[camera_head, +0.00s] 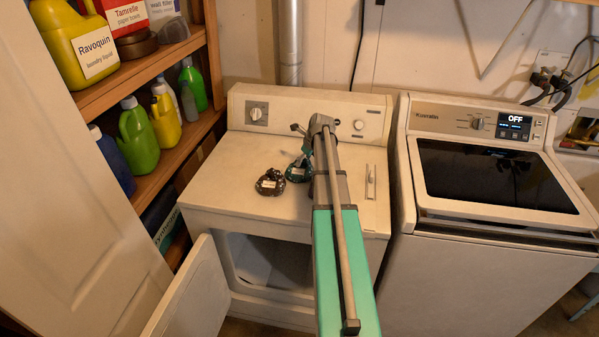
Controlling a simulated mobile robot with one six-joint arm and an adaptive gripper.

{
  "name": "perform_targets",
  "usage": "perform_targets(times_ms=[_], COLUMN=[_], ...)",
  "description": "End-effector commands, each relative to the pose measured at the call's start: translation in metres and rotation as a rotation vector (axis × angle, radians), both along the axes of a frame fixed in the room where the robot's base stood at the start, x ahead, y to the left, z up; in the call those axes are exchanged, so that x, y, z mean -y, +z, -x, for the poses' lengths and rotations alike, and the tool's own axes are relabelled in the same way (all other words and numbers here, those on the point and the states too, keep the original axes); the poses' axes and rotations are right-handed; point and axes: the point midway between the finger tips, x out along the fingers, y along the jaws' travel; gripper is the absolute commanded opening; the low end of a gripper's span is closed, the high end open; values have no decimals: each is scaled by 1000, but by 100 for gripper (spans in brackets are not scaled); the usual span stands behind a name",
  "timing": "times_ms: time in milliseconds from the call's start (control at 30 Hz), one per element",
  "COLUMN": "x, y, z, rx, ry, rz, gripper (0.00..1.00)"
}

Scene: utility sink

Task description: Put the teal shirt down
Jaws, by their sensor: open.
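The left machine's front door (192,303) hangs open. A washer (490,180) with a dark lid and an "OFF" display stands at the right. Shelves (150,68) with several bottles stand at the left. The left part of the machine top is clear.

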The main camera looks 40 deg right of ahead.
Motion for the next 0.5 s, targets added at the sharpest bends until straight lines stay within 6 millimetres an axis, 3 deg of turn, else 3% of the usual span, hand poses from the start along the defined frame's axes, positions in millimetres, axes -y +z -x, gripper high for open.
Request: perform_targets(times_ms=[333,500], x=[0,0], y=[0,0], z=[0,0], rx=[0,0], ry=[0,0], rz=[0,0], gripper=[72,41])
